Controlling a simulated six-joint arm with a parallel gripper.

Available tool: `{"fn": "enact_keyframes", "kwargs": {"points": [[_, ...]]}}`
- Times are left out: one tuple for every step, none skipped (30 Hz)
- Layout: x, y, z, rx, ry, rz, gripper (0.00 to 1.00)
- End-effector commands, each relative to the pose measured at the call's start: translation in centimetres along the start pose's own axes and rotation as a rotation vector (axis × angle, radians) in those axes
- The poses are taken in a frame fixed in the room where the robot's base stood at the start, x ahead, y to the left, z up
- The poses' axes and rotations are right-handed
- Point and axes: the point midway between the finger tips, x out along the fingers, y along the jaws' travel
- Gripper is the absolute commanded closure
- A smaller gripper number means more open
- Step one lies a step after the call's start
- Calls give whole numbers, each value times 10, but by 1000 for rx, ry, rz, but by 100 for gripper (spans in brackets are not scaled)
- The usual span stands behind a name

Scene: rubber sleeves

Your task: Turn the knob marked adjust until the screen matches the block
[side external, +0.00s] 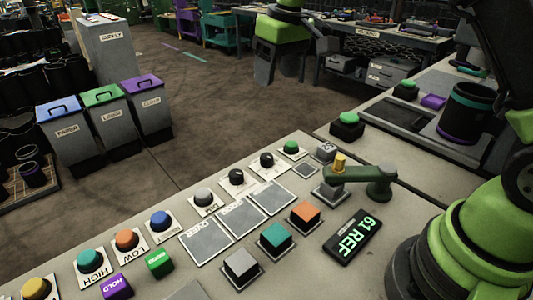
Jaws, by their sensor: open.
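My gripper (281,80) hangs at the top centre, its dark fingers apart and empty, well above and behind the panel. A black screen (352,237) at the panel's right reads "61 REF" in green. Candidate knobs are a grey one (203,196) and two black ones (236,177) (267,160) along the back edge. Their labels are too small to read, so I cannot tell which is marked adjust. An orange block (305,213), a teal block (275,237) and a grey block (240,262) sit on square pads; which block the task means is unclear.
Blue (161,221), orange (126,239) and teal (90,261) buttons line the panel's left. Purple (116,286) and green (159,263) blocks sit nearby. A green swing arm (362,176) with a yellow top stands near the screen. Three lidded bins (105,115) stand on the floor.

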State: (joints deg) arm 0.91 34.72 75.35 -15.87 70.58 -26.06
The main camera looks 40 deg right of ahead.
Motion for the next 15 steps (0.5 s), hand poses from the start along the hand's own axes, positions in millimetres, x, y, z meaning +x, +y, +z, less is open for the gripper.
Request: {"fn": "enact_keyframes", "kwargs": {"points": [[24,4,-8,-22,-37,5,38],[36,6,-12,-37,-53,8,38],[52,9,-15,-57,-75,13,38],[63,11,-17,-70,-90,15,38],[74,12,-19,-83,-105,16,38],[87,14,-20,-98,-122,20,38],[96,16,-21,-109,-133,21,38],[104,17,-21,-117,-144,22,38],[113,18,-21,-128,-156,23,38],[119,19,-21,-135,-162,24,38],[123,20,-21,-140,-168,25,38],[128,21,-21,-145,-174,26,38],[131,21,-20,-148,-178,26,38],[133,21,-20,-150,-180,26,38],[136,21,-20,-152,-182,26,38]]}}
